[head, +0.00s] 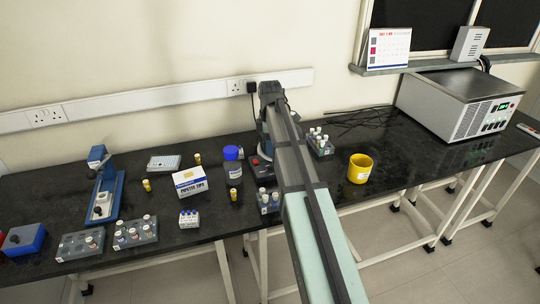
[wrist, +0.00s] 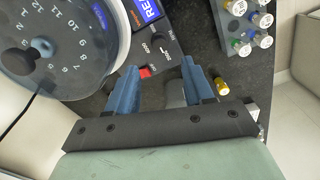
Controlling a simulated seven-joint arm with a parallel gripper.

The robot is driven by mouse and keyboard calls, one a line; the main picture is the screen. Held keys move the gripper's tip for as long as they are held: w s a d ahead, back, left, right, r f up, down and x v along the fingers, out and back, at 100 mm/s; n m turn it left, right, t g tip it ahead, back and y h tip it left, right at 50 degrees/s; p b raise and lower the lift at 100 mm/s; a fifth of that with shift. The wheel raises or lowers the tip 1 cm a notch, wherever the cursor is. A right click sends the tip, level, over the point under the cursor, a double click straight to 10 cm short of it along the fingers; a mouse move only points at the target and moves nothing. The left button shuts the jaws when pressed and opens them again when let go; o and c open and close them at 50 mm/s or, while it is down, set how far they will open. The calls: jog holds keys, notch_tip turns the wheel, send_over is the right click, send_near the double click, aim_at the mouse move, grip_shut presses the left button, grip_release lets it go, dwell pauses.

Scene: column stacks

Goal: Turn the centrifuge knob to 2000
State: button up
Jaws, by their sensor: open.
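The centrifuge (wrist: 62,75) fills the upper left of the wrist view, with a clear round lid, printed numbers and a dark lid knob. Its dark front panel (wrist: 168,42) carries a red switch (wrist: 146,71) and a dial area with small printed numbers, including 2000 and 4000. The dial's pointer setting is too small to read. My gripper (wrist: 159,70) has two blue fingers spread apart, with nothing between them, close to this panel. In the head view the centrifuge (head: 259,163) is mostly hidden behind my arm, and my fingers are hidden too.
A tube rack (head: 321,145) and a yellow cup (head: 360,168) stand right of the centrifuge. Another small rack (head: 268,202) is near the front. A tips box (head: 189,182) and blue-lidded jar (head: 233,153) stand left. A grey instrument (head: 460,101) is at far right.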

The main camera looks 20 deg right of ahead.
jog(key=shift+r, duration=2.5)
